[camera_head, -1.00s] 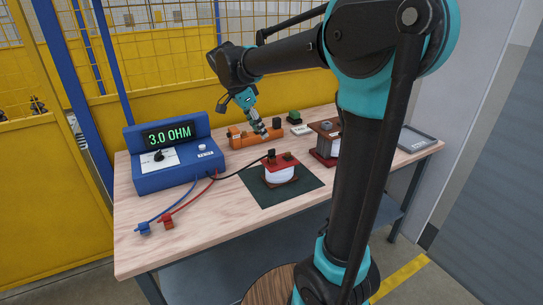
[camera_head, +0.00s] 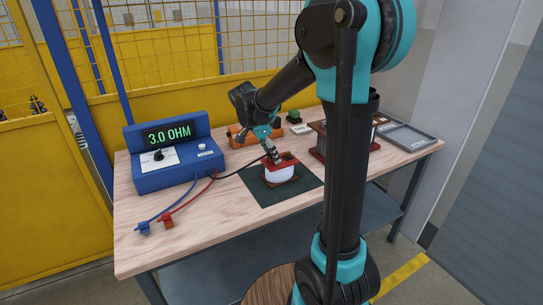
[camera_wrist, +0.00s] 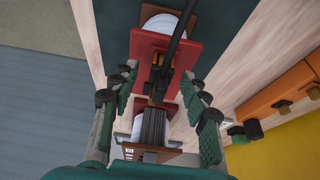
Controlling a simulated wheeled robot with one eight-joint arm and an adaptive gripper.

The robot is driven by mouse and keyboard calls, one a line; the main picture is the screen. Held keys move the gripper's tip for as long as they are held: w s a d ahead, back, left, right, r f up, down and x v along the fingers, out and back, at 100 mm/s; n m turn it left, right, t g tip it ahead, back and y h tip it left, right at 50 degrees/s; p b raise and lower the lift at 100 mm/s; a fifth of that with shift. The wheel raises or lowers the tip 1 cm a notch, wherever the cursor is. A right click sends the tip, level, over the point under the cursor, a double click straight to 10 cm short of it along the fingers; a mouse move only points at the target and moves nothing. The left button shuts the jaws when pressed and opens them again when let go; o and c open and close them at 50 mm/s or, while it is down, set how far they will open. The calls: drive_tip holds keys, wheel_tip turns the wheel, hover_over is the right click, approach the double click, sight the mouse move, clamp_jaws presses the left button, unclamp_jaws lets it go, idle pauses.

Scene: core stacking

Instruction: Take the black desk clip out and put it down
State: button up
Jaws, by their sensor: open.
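The black desk clip (camera_wrist: 163,76) sits on the red top plate (camera_wrist: 143,58) of the white coil, with a black cable running from it. The same coil (camera_head: 279,175) stands on the dark green mat (camera_head: 262,195) in the head view. My gripper (camera_head: 274,157) is over the coil's top there and mostly hides the clip. In the wrist view my gripper (camera_wrist: 160,83) is open, with one finger on each side of the clip. I cannot tell whether a finger touches it.
A blue meter (camera_head: 176,158) reading 3.0 OHM stands at the left, with blue and red leads in front. An orange holder (camera_head: 240,137) is behind the coil. A brown-ended core assembly (camera_head: 319,140) and a grey tray (camera_head: 406,137) are at the right.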

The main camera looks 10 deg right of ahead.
drive_tip(key=shift+c, duration=0.3)
clamp_jaws()
